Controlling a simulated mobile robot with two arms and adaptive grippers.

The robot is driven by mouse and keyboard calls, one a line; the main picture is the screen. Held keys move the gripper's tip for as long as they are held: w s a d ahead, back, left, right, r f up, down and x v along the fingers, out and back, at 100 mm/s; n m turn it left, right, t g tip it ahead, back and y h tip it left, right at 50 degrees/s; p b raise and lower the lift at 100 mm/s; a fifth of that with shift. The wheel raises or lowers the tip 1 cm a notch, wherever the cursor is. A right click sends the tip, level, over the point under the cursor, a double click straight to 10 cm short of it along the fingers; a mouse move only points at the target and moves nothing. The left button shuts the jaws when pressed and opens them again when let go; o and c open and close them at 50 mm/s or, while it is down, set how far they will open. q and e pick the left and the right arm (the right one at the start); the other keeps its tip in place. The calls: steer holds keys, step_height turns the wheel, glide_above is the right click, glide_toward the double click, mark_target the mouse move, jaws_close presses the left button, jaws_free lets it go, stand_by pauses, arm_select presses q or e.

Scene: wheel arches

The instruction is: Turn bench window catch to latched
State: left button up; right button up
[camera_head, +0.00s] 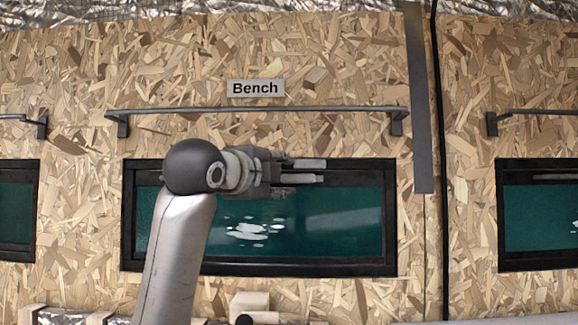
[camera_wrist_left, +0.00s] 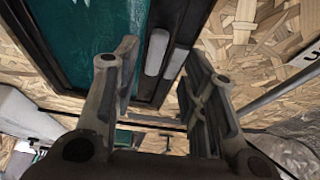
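The bench window (camera_head: 260,267) has a black frame and dark green glass, below the "Bench" sign (camera_head: 255,88). My left gripper (camera_head: 285,177) is at the frame's top edge, pointing right in the head view. In the left wrist view it (camera_wrist_left: 162,68) is open, its two fingers apart. A pale grey, round-ended catch lever (camera_wrist_left: 157,52) shows in the gap between the fingers, lying along the frame. In the head view the catch (camera_head: 305,179) lies roughly horizontal, partly hidden by the gripper. Contact with the fingers cannot be told. My right gripper is not in view.
A grey rail (camera_head: 260,110) on brackets runs above the window. A dark vertical strip (camera_head: 419,110) hangs to its right. Another window (camera_head: 540,265) is at the right and one (camera_head: 17,220) at the left. A wooden block (camera_head: 250,302) is below.

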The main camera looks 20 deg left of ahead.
mark_target(291, 179)
arm_select(q)
steer(key=w, duration=0.1)
steer(key=w+p, duration=0.1)
steer(key=w, duration=0.2)
steer(key=shift+d+f, duration=0.1)
steer(key=shift+d, duration=0.15)
steer(key=shift+w+f+p, duration=0.1)
steer(key=shift+w+p, duration=0.4)
steer(key=shift+w, duration=0.4)
steer(key=shift+s, duration=0.1)
steer(key=shift+d, duration=0.1)
steer(key=c, duration=0.4)
jaws_close()
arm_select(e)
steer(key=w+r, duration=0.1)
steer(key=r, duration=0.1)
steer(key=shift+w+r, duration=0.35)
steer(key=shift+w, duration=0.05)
